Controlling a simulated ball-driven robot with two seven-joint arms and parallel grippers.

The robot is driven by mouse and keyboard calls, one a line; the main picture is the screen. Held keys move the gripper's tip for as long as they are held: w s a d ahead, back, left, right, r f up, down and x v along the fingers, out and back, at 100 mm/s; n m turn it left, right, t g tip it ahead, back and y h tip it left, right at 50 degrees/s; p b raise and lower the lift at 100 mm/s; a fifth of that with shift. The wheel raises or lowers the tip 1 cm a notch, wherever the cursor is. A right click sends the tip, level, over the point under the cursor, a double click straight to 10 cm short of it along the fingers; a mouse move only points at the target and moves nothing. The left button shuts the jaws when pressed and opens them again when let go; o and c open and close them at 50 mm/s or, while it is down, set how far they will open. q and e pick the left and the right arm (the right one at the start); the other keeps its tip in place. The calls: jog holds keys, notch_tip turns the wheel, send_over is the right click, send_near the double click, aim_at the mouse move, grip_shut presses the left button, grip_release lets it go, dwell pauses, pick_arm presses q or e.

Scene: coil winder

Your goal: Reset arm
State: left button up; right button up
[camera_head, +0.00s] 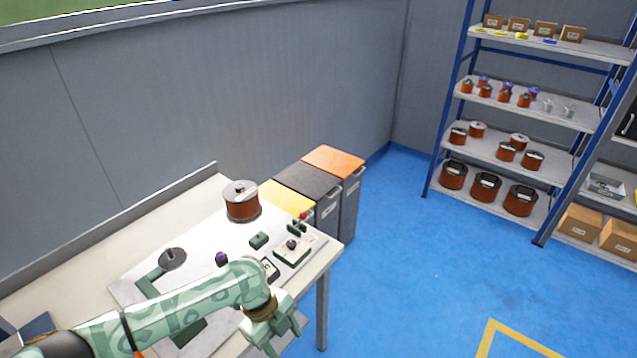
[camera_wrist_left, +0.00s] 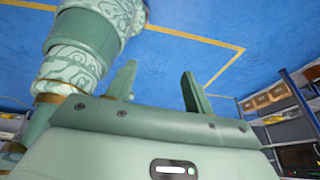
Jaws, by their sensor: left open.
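My left arm comes in from the lower left in the head view, green with a patterned shell, reaching over the front of the workbench (camera_head: 200,215). Its gripper (camera_head: 280,340) hangs at the bench's front right edge, partly cut off by the picture's bottom. In the left wrist view the two fingers of the left gripper (camera_wrist_left: 158,90) stand apart with nothing between them, against the blue floor. My right gripper is not in view.
On the bench stand a copper coil spool (camera_head: 242,203), a green winder part (camera_head: 160,280) and a control box (camera_head: 292,251). Bins with yellow, black and orange (camera_head: 334,160) lids stand behind. Shelves (camera_head: 540,115) hold spools and boxes at right. The blue floor (camera_head: 410,270) between is clear.

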pick_arm(q)
jog(key=s+a+f+n+t+y+b, duration=0.15)
jog(key=s+a+f+n, duration=0.45)
jog(key=f, duration=0.7)
jog(key=s+a+f+n+t+b, duration=0.2)
jog(key=a+f+n+t, duration=0.1)
jog(key=f+n, duration=0.8)
jog(key=s+a+f+n+b, duration=0.1)
jog(key=s+a+f, duration=0.2)
jog(key=s, duration=0.7)
jog(key=s+a+f+n+g+y+b, duration=0.1)
jog(key=s+a+f+n, duration=0.1)
jog(key=s+f, duration=0.4)
jog(key=s+a+f+n+y+b, duration=0.1)
jog(key=s+a+f, duration=0.3)
jog(key=s, duration=1)
jog(key=shift+s+f+n+g, duration=0.25)
jog(key=shift+f+n+g, duration=0.1)
jog(key=shift+f+n, duration=0.2)
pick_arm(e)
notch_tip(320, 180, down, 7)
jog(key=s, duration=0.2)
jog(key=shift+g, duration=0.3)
pick_arm(q)
jog(key=shift+w, duration=0.1)
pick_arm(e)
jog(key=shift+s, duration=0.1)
